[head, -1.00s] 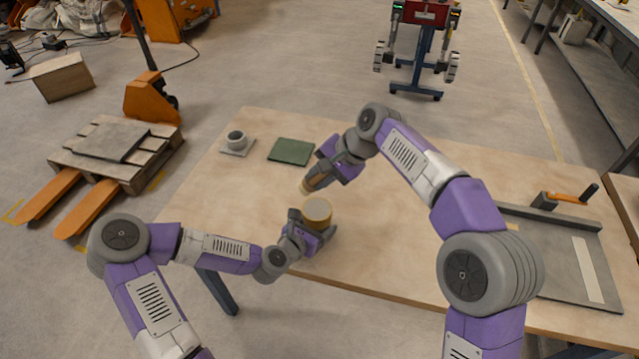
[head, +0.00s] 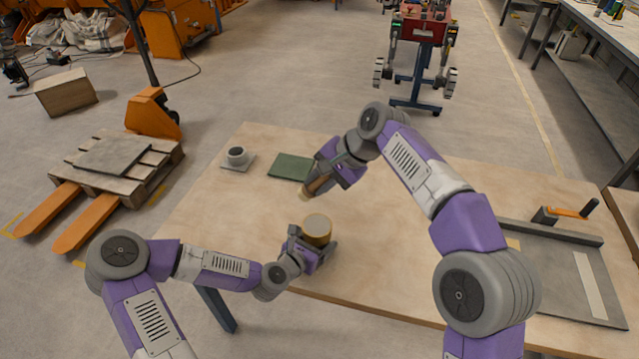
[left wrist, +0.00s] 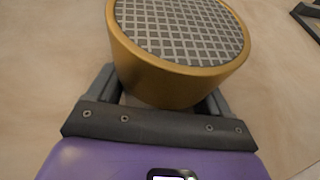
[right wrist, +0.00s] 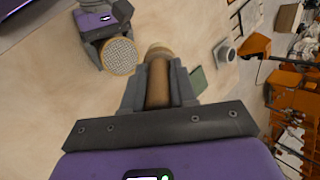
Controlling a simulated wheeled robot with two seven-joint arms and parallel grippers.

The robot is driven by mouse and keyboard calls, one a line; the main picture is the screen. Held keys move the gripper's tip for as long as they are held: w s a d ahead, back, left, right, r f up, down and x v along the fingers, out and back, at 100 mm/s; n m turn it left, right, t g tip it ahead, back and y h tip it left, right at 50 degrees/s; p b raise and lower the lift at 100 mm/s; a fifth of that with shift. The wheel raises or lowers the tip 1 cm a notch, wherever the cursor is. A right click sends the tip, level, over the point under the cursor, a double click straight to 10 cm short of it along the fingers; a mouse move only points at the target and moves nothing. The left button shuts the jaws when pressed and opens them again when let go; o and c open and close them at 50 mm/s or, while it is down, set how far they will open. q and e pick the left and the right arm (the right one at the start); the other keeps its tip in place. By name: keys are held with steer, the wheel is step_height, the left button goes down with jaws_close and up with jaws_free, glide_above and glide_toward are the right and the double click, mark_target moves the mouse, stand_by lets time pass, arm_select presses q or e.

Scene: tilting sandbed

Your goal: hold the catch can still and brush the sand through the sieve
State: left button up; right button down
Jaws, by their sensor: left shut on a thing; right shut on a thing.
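The catch can (head: 318,238) is a gold-coloured round can standing near the table's front edge. The sieve (left wrist: 182,28), a grey mesh disc, fills its top in the left wrist view; I cannot make out sand on it. My left gripper (head: 306,246) is shut around the can's side. My right gripper (head: 325,174) is shut on the brush (head: 314,187), gripping its brown handle (right wrist: 158,82). The brush tilts down and left, beyond the can and apart from it. In the right wrist view the mesh (right wrist: 118,56) lies left of the brush head (right wrist: 158,51).
A green mat (head: 289,166) and a grey cup (head: 236,155) on a square plate lie at the table's far left. A grey tray (head: 560,268) with an orange-handled tool (head: 568,212) is at the right. The wooden table (head: 395,240) is bare between can and tray.

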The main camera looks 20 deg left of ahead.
mark_target(317, 226)
arm_select(q)
steer(key=o, duration=1.2)
steer(key=shift+c, duration=0.2)
step_height(317, 226, up, 10)
steer(key=shift+r, duration=0.1)
